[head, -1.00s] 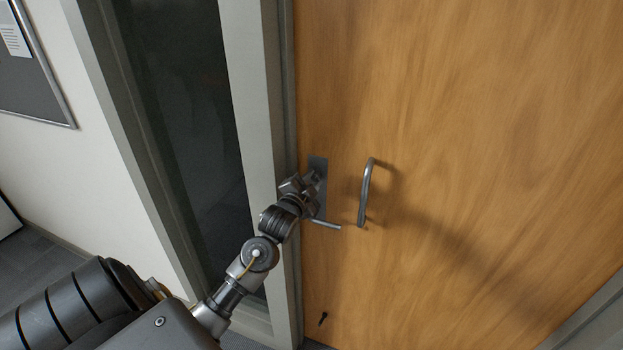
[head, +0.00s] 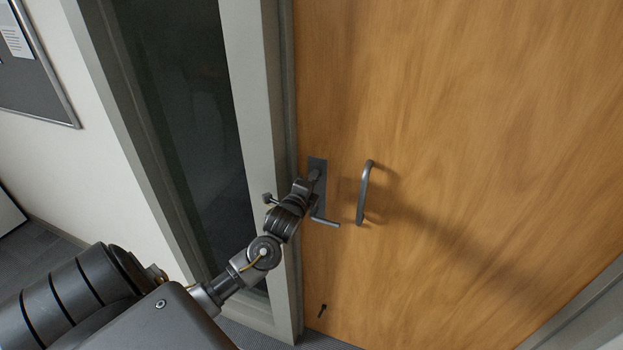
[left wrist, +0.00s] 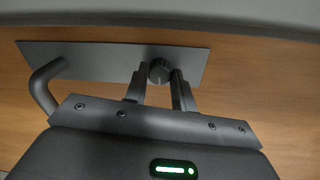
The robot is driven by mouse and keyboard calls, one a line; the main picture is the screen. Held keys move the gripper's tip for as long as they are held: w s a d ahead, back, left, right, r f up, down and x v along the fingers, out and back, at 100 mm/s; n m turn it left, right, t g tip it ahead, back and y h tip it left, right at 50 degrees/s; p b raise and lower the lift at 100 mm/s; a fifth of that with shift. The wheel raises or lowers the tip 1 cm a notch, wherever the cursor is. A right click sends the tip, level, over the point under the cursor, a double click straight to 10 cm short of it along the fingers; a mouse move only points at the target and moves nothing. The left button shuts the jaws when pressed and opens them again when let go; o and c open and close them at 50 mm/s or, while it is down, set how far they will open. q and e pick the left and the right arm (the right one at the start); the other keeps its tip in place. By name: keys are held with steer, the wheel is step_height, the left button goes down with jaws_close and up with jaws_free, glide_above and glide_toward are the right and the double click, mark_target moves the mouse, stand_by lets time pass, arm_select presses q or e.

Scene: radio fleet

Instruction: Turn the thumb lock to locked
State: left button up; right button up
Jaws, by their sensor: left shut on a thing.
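The thumb lock (left wrist: 159,70) is a small dark round knob on a grey metal plate (left wrist: 105,58) fixed to the wooden door. In the head view the knob (head: 315,174) shows just beyond my left gripper's tips, near the top of the plate (head: 318,163). My left gripper (left wrist: 159,73) is shut on the knob, one finger on each side. In the head view the left gripper (head: 309,182) covers part of the plate. A pale line shows on the knob's face in the wrist view. My right gripper is not in view.
A lever handle (head: 326,221) sits low on the same plate, close to my left gripper; it also shows in the wrist view (left wrist: 46,83). A pull handle (head: 364,192) stands to the right. The door frame (head: 282,120) is close on the left.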

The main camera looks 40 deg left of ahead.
arm_select(q)
steer(key=shift+m, duration=0.5)
steer(key=o, duration=1)
steer(key=b+v, duration=0.3)
steer(key=v, duration=0.7)
steer(key=shift+s+d, duration=0.15)
steer(key=shift+s, duration=0.2)
